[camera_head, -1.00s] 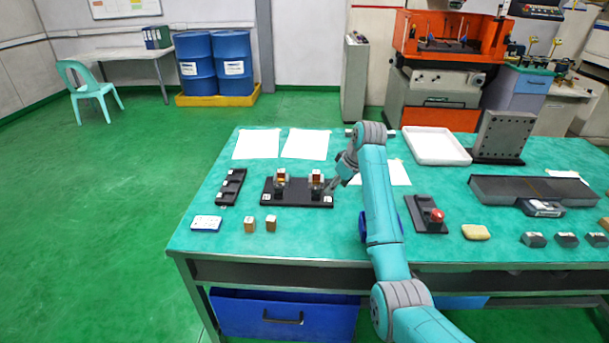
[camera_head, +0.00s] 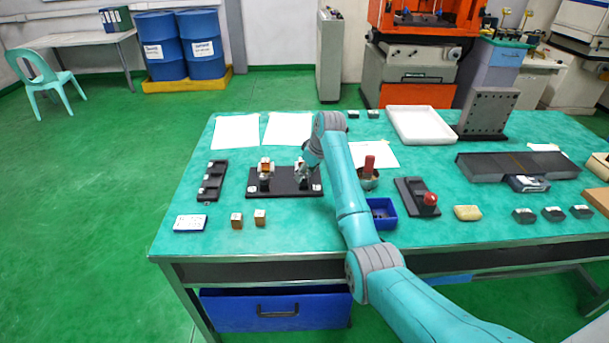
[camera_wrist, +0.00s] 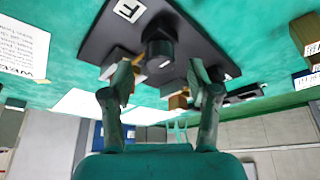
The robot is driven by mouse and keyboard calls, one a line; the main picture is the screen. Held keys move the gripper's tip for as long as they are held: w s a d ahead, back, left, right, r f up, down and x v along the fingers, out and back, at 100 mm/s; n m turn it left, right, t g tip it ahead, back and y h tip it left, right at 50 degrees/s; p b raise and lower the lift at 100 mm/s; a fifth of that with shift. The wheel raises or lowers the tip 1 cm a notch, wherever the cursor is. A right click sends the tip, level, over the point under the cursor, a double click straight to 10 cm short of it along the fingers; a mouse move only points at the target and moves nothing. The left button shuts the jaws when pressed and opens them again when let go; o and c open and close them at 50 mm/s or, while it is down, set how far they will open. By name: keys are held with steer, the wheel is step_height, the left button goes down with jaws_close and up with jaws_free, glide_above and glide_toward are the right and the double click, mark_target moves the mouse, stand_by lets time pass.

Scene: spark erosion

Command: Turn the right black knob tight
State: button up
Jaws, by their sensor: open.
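A black base plate (camera_head: 285,188) carries two small clamp stations side by side. The left station (camera_head: 265,173) holds an orange-brown block. My gripper (camera_head: 304,172) is at the right station and hides most of it. In the wrist view the black plate (camera_wrist: 205,40) is at the top. A black knob (camera_wrist: 159,50) stands on it, between and just beyond the fingertips of my gripper (camera_wrist: 160,82). The fingers are apart, one on each side, with gaps to the knob. The right black knob is hidden in the head view.
Right of my arm are a blue bin (camera_head: 382,213), a bowl with a red-handled tool (camera_head: 369,172), and a red-button box (camera_head: 418,197).

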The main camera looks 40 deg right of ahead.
steer(key=shift+x, duration=1.05)
jaws_close()
